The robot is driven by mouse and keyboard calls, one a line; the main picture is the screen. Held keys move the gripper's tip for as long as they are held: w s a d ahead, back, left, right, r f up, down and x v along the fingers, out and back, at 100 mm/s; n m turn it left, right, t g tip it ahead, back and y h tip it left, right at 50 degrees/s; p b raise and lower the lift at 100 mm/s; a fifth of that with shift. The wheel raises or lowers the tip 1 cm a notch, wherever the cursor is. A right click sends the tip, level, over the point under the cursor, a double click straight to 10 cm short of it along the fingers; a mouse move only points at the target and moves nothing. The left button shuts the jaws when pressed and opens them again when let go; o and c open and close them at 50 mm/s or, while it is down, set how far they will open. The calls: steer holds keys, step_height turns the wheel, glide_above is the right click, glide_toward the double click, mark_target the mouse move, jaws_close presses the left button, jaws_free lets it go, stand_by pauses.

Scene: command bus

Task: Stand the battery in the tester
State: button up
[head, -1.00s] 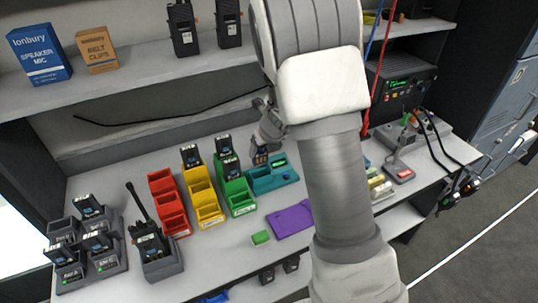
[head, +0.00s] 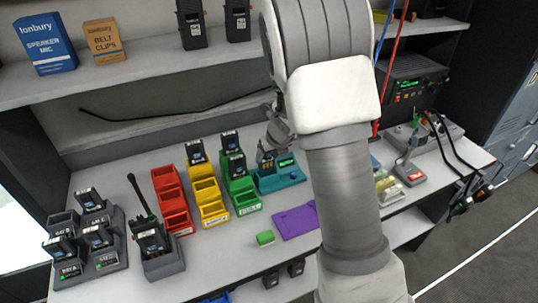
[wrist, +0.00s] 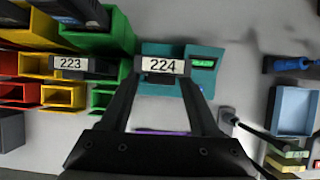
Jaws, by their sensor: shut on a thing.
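The teal tester (head: 291,180) stands on the bench, right of the green bins, with a lit green display. In the wrist view the tester (wrist: 163,96) lies beyond my fingers. My gripper (head: 267,152) is over its left part, shut on a dark battery (head: 266,167). The battery's white label reads 224 (wrist: 162,66) in the wrist view, between my fingertips. The battery looks upright, at the left part of the tester. Its lower end is hidden, so I cannot tell whether it is seated.
Red, yellow and green bins (head: 240,190) stand close left of the tester, some holding batteries, one labelled 223 (wrist: 71,64). A charger and radio stand farther left. A shelf overhangs behind.

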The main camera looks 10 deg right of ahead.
mark_target(269, 167)
steer(key=shift+f+b, duration=2.3)
steer(key=shift+f, duration=0.2)
steer(key=shift+f, duration=0.15)
steer(key=o, duration=1.5)
steer(key=p+v, duration=0.8)
steer(key=v, duration=0.9)
steer(key=shift+s+r, duration=0.1)
steer(key=shift+r, duration=0.15)
